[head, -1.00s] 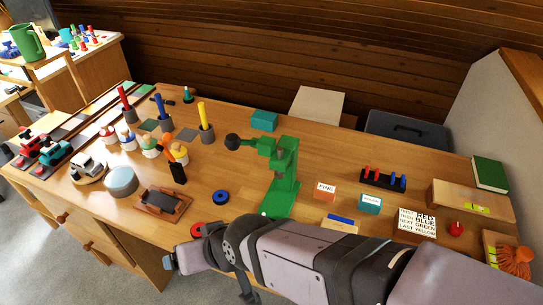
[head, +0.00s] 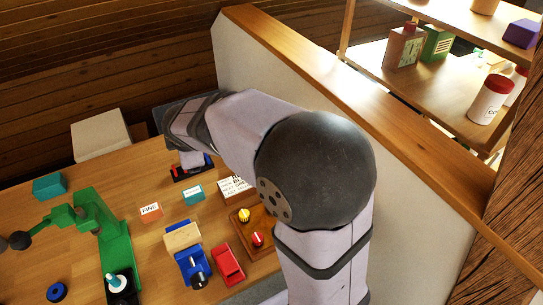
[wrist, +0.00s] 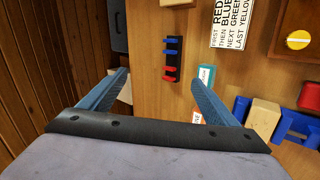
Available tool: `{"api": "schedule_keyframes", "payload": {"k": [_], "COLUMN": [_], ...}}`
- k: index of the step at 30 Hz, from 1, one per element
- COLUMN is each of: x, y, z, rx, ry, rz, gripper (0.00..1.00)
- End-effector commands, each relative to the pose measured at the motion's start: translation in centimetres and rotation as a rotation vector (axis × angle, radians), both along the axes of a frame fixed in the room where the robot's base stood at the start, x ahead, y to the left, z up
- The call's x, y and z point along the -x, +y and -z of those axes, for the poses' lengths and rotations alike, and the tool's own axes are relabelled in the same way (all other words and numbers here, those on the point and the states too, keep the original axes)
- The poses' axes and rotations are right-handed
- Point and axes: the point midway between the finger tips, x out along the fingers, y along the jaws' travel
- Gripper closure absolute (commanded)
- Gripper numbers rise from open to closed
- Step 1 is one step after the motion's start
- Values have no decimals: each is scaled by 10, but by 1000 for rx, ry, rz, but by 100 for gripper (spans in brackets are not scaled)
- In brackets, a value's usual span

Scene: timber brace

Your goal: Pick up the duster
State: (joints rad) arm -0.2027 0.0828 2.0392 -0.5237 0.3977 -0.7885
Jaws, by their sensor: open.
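I cannot make out a duster in either current view; my arm covers the right end of the bench in the head view. My gripper (wrist: 160,80) shows in the wrist view with its two blue fingers spread apart and nothing between them. It is above the back part of the bench, near a peg rack (wrist: 172,60) with red and blue pegs. In the head view my wrist end is over the same rack (head: 190,172), and the fingers are mostly hidden.
A lettered card (head: 235,188), teal box (head: 193,195) and orange-and-white FINE box (head: 151,211) are close by. A wooden tray (head: 262,222) holds red and yellow knobs. A green clamp-like stand (head: 113,240) is left. A pale partition wall (head: 240,60) bounds the right.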

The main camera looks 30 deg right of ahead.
Motion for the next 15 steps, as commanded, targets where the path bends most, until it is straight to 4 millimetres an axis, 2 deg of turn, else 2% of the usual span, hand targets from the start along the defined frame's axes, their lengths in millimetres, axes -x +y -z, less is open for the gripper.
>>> {"api": "schedule_keyframes", "payload": {"k": [1,5,6,8,10,12,15], "x": [-7,-15,-14,-10,1,22,51], "y": [-32,-108,-131,-166,-208,-246,-275], "z": [-7,-20,-22,-23,-19,-5,21], "rx": [64,246,301,384,479,562,621], "ry": [-2,16,34,72,148,259,396], "rz": [5,-16,-23,-37,-62,-108,-181], "gripper": [17,17,17,17,17,17,17]}}
